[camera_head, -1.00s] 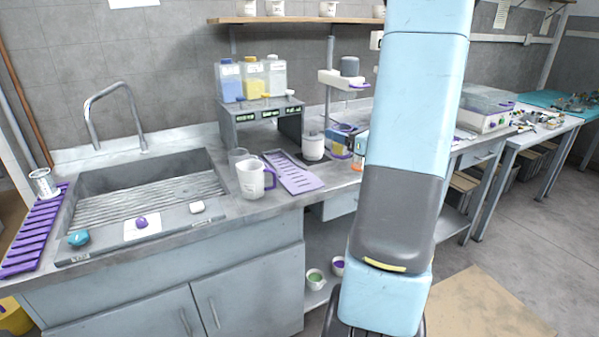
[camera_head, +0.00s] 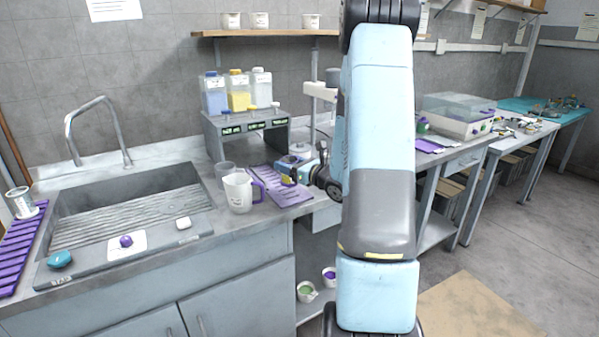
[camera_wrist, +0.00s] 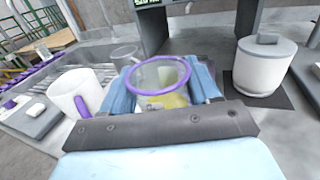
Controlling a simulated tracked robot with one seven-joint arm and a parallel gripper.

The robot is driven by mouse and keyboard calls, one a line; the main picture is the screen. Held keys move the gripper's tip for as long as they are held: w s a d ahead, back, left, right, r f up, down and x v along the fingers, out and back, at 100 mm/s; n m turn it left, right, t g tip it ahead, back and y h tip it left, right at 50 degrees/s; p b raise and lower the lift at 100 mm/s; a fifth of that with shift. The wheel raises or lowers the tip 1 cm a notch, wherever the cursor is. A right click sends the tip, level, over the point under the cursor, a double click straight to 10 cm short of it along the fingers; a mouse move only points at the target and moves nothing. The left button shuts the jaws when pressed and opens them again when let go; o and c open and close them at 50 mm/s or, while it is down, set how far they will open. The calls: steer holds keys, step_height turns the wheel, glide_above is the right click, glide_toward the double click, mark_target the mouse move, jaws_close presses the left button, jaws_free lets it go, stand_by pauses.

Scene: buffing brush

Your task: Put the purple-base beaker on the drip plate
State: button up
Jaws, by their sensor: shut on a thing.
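In the wrist view, a clear beaker (camera_wrist: 161,82) with a purple ring and yellow contents sits between the blue fingers of my gripper (camera_wrist: 163,88), which is shut on it. In the head view, my gripper (camera_head: 303,172) is partly hidden beside my arm, over or near a purple slotted plate (camera_head: 287,196) on the counter. The held beaker is small and unclear there. Another purple ribbed plate (camera_head: 18,243) lies left of the sink, with a clear beaker (camera_head: 20,203) on it. I cannot tell which plate is the drip plate.
A white jug (camera_head: 238,193) with a purple handle stands left of the near plate, with a clear glass (camera_head: 225,174) behind it. A grey stand (camera_head: 245,128) with bottles is behind. A white lidded pot (camera_wrist: 259,68) is close on the right in the wrist view.

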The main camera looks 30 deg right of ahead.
steer(key=shift+w+a+f, duration=0.2)
steer(key=shift+f, duration=0.1)
step_height(320, 180, down, 3)
steer(key=shift+w+f, duration=0.1)
steer(key=shift+f, duration=0.05)
steer(key=o, duration=1.4)
